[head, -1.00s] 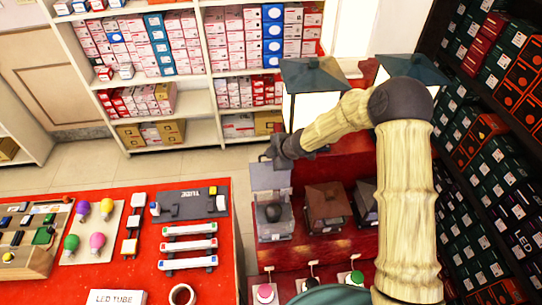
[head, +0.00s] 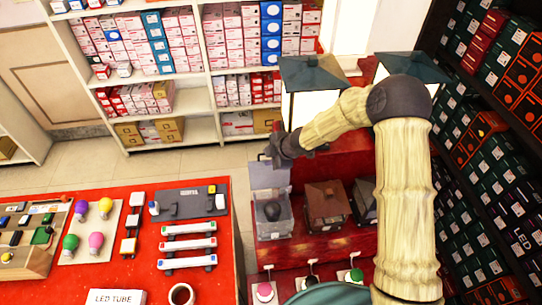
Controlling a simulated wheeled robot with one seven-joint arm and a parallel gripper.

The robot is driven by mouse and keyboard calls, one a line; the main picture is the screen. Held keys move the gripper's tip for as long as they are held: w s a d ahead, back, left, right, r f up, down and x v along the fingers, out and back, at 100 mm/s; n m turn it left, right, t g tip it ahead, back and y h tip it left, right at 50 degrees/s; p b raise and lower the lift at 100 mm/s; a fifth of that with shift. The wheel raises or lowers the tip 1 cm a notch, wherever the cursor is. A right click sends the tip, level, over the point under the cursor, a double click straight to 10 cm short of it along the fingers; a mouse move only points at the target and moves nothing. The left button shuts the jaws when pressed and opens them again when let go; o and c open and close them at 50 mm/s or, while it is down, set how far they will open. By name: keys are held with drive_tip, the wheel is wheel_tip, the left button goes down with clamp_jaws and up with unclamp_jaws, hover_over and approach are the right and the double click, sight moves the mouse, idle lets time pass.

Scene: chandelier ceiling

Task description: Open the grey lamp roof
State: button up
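The grey lamp (head: 272,222) stands on the red bench, left of a brown lamp. Its top looks uncovered, with a dark round bulb (head: 272,210) showing inside. The grey roof (head: 267,176) stands raised at the lamp's far side, like a tipped-up panel. My gripper (head: 272,156) is at the upper edge of this roof, reaching in from the right. The gripper is small and dark here, so I cannot tell whether its fingers are open or touch the roof.
A brown lamp (head: 327,204) and a darker lamp (head: 366,198) stand to the right, partly behind my arm. Tall lanterns (head: 312,75) rise behind. A red table (head: 130,270) with bulbs and tubes lies left, across a gap.

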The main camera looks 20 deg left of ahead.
drive_tip(key=shift+s+a+r, duration=0.1)
drive_tip(key=shift+a, duration=0.05)
drive_tip(key=shift+d+r, duration=0.2)
drive_tip(key=shift+d, duration=0.05)
drive_tip(key=p+v, duration=0.1)
drive_tip(key=v, duration=1.5)
drive_tip(key=shift+r, duration=0.35)
drive_tip(key=shift+s+d+f, duration=0.1)
drive_tip(key=shift+s+d, duration=0.05)
